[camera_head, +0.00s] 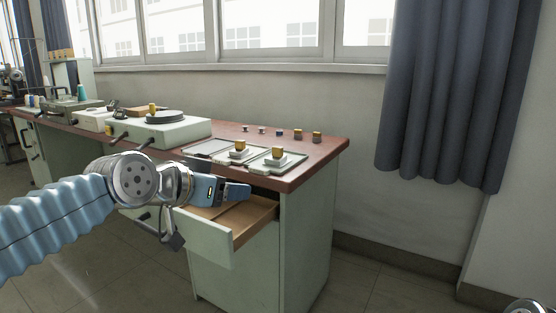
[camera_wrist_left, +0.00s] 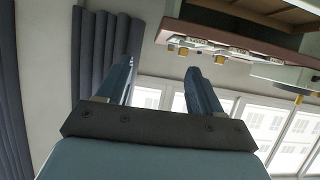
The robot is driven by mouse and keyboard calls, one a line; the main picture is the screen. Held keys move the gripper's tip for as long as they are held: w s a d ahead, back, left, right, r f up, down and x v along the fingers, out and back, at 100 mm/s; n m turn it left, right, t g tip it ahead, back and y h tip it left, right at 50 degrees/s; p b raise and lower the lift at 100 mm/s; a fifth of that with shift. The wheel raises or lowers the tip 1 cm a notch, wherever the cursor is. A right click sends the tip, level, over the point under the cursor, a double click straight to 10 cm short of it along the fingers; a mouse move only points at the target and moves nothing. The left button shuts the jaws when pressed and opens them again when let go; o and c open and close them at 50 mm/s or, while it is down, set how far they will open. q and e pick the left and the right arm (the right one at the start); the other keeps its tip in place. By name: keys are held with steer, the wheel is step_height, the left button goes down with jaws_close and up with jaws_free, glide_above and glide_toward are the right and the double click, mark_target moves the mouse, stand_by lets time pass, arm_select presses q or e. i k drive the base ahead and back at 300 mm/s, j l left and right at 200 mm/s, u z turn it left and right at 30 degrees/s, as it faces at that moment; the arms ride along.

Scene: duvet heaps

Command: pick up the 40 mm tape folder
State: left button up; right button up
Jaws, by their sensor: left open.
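Several small tape-folder-like pieces stand in a row at the back right of the bench, growing larger to the right; the largest (camera_head: 317,137) is yellow and dark. Two more yellow-topped pieces on pale bases, a left one (camera_head: 240,147) and a right one (camera_head: 278,155), sit on flat trays near the front edge. No size marking is legible, so I cannot tell which is 40 mm. My left gripper (camera_head: 238,191) is in front of the bench edge, above the open drawer. In the left wrist view the left gripper (camera_wrist_left: 159,68) is open and empty.
The open drawer (camera_head: 211,239) juts out below the bench top (camera_head: 327,150). A pale green machine with a dark disc (camera_head: 166,117) stands left of the pieces. A dark curtain (camera_head: 440,90) hangs at the right. The floor right of the cabinet is clear.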

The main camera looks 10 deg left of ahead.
mark_target(278, 159)
steer(key=i, duration=0.9)
